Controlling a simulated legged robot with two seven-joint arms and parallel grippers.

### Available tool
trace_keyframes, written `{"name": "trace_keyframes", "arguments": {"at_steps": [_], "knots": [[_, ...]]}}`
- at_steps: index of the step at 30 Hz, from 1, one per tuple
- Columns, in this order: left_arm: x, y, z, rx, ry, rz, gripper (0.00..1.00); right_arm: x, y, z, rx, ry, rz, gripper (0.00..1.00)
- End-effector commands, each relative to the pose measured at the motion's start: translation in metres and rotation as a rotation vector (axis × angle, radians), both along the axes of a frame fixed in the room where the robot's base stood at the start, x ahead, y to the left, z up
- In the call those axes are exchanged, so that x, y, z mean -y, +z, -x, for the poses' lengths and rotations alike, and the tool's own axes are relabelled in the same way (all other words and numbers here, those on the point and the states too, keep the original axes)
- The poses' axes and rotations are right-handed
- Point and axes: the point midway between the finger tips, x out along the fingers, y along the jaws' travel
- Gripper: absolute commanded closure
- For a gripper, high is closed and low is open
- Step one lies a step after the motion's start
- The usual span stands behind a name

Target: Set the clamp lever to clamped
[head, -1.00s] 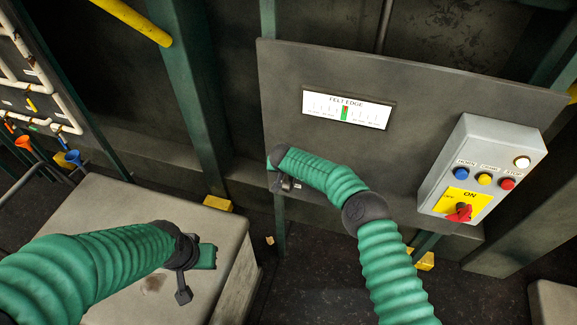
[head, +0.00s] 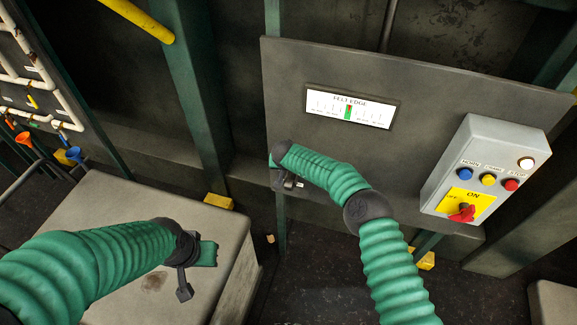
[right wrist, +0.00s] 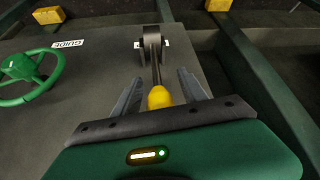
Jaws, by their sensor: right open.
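The clamp lever (right wrist: 156,72) shows in the right wrist view as a grey arm with a yellow knob (right wrist: 160,97), running from a dark pivot bracket on the grey panel. My right gripper (right wrist: 161,84) is open, with one finger on each side of the lever near the knob; I cannot tell whether either touches it. In the head view my right gripper (head: 290,183) is at the panel's lower left edge, and the lever is hidden there. My left gripper (head: 184,288) hangs over a beige box top; its finger opening cannot be made out.
A green handwheel (right wrist: 32,77) and a GUIDE label (right wrist: 69,44) are beside the lever. The panel (head: 420,110) carries a FELT EDGE gauge (head: 349,107). A grey control box (head: 485,170) with buttons and a red switch is at right. The beige box (head: 110,205) stands at left.

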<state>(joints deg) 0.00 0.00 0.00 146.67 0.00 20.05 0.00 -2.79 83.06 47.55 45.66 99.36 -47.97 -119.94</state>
Motion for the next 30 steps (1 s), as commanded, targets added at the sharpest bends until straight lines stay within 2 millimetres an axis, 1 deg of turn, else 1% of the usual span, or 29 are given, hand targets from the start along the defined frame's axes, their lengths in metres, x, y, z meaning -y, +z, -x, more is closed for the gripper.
{"name": "trace_keyframes", "arguments": {"at_steps": [4,7,15,19,21,24,30], "knots": [[0.000,-0.004,0.000,0.000,0.000,0.000,1.00,-0.001,0.013,0.006,0.001,0.001,0.000,0.50],[0.000,-0.010,0.000,0.000,0.000,0.000,1.00,-0.002,0.031,0.016,0.003,0.002,0.000,0.50],[0.000,-0.030,0.000,0.000,0.000,0.000,1.00,-0.006,0.100,0.055,0.004,0.001,0.003,0.50],[0.000,-0.034,0.000,0.000,0.000,0.000,1.00,-0.009,0.126,0.069,0.002,0.000,0.001,0.50],[0.000,-0.035,0.000,0.000,0.000,0.000,1.00,-0.009,0.135,0.074,-0.001,-0.002,0.001,0.50],[0.000,-0.035,0.000,0.000,0.000,0.000,1.00,-0.011,0.141,0.078,-0.002,0.000,0.001,0.50],[0.000,-0.035,0.000,0.000,0.000,0.000,1.00,-0.011,0.143,0.078,-0.003,0.000,0.001,0.50]]}}
